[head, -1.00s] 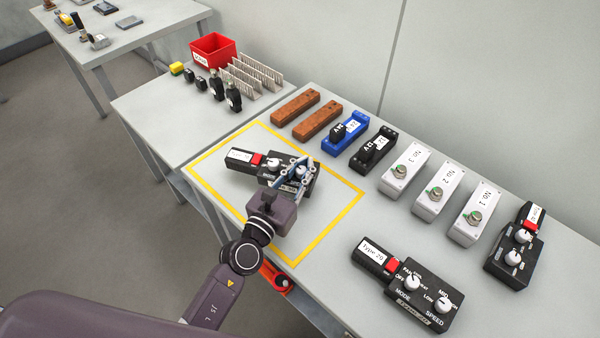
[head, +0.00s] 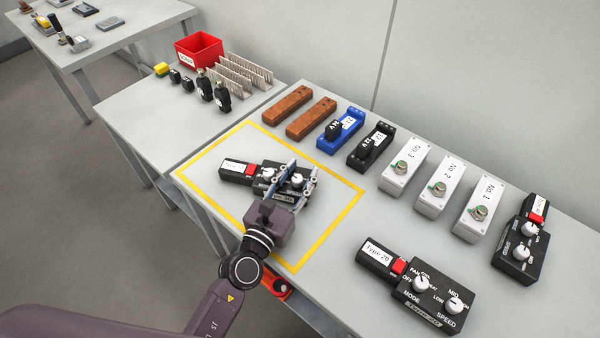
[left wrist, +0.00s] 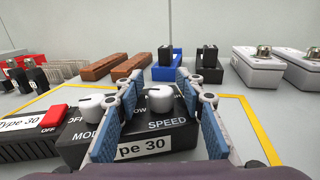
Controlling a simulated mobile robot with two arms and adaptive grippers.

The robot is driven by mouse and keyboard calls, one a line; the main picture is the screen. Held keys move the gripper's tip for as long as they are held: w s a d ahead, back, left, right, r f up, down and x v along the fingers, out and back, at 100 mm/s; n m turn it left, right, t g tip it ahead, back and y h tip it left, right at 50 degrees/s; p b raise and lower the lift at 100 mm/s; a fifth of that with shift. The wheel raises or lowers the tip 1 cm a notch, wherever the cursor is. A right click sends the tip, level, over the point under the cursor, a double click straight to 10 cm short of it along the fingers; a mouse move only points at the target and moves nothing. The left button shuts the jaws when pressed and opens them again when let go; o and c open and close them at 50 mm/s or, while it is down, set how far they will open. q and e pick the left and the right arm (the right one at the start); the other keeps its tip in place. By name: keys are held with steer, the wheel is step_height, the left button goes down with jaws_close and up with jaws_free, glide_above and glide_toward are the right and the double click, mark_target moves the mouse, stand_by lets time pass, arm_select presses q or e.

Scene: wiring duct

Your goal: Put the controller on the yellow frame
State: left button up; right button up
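The black Type 30 controller (head: 252,180) lies on the table inside the yellow frame (head: 333,225), its labelled end with the red switch pointing left. In the left wrist view the controller (left wrist: 75,151) shows its white knobs and the SPEED marking. My left gripper (head: 294,176) is over the controller's right part. In the left wrist view its blue-padded fingers (left wrist: 158,92) stand apart on either side of the right knob, with gaps beside it. Part of the controller is hidden behind the fingers. My right gripper is not in view.
A Type 20 controller (head: 428,304) lies to the right, outside the frame. Another black controller (head: 520,247), white No. 1 to 3 boxes (head: 440,184), blue (head: 340,130) and black (head: 371,147) modules and brown bars (head: 311,118) line the back. A red bin (head: 199,50) stands at the back left.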

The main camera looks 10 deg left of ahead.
arm_select(q)
steer(key=shift+r, duration=0.1)
steer(key=shift+s, duration=0.1)
steer(key=b+v, duration=0.2)
steer(key=v, duration=0.9)
steer(key=shift+s, duration=0.1)
steer(key=shift+s+a+r, duration=0.1)
steer(key=shift+s, duration=0.2)
